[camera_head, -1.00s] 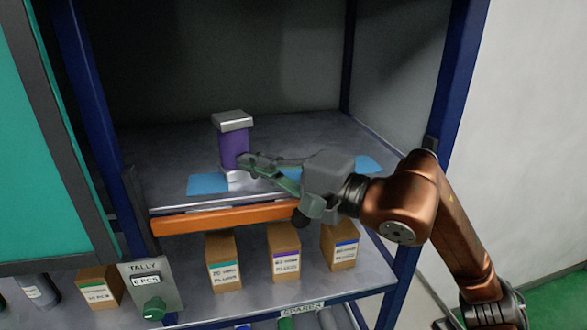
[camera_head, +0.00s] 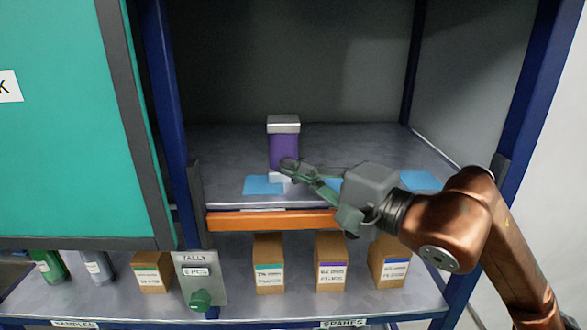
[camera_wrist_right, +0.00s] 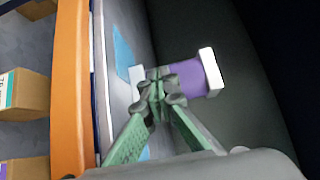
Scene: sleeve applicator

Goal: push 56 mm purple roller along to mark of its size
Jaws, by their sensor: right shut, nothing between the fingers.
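The purple roller (camera_head: 283,152) stands upright on the upper shelf, with a pale grey square cap on top and a whitish base. In the right wrist view the purple roller (camera_wrist_right: 190,80) shows just beyond my fingertips. My right gripper (camera_head: 288,168) is shut and empty, its fingertips at the lower right front of the roller; whether they touch it I cannot tell. The right gripper (camera_wrist_right: 160,88) covers part of the roller in the wrist view. Blue marks lie on the shelf: a left mark (camera_head: 262,186), a middle one partly behind my gripper, and a right mark (camera_head: 421,181). My left gripper is not in view.
An orange rail (camera_head: 270,221) runs along the front edge of the upper shelf (camera_head: 350,145). Blue posts (camera_head: 165,100) stand at the sides. Several small boxes (camera_head: 331,262) and a tally panel (camera_head: 200,281) are on the lower shelf. The shelf behind the roller is clear.

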